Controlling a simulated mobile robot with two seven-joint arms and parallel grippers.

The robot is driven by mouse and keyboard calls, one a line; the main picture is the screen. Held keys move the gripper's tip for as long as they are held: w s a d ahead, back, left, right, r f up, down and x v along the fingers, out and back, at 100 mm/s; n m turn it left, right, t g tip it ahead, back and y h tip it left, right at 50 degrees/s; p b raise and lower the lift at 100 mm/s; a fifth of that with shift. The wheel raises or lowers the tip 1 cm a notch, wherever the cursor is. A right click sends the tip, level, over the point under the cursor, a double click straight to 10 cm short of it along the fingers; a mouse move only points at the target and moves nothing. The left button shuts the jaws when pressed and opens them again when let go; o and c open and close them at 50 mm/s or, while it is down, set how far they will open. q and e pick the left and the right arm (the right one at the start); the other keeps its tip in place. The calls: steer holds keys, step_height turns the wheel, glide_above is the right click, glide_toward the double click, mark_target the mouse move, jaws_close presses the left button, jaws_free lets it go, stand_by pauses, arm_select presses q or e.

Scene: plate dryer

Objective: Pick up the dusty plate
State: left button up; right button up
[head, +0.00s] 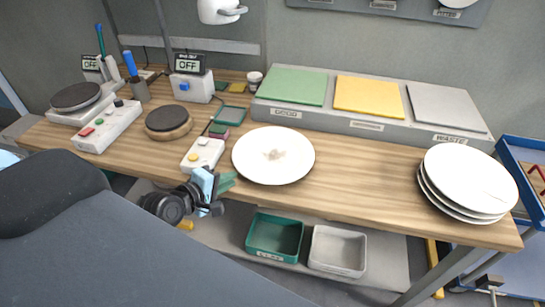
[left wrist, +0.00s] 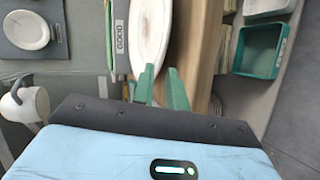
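The dusty plate (head: 273,155) is white with a brownish smudge near its middle. It lies on the wooden bench in the head view, and in the left wrist view it shows as a narrow white oval (left wrist: 150,35). My left gripper (head: 228,182) is at the plate's near left side, by the bench's front edge. Its green fingers are apart in the left wrist view (left wrist: 164,80), with the plate's near end just beyond the tips. Nothing is visibly held. I cannot tell whether a finger touches the rim. My right gripper is not seen.
A stack of white plates (head: 470,180) stands at the bench's right end. Behind is a grey stand with green (head: 293,84), yellow (head: 369,95) and grey (head: 446,107) pads. A control box (head: 203,153) sits left of the plate. Green (head: 274,236) and grey (head: 338,251) bins are below.

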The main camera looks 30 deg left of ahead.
mark_target(246, 173)
arm_select(q)
steer(key=shift+p+x, duration=0.3)
steer(key=shift+x, duration=3.6)
steer(key=shift+f, duration=0.1)
steer(key=shift+s, duration=0.1)
jaws_close()
steer(key=shift+r, duration=0.2)
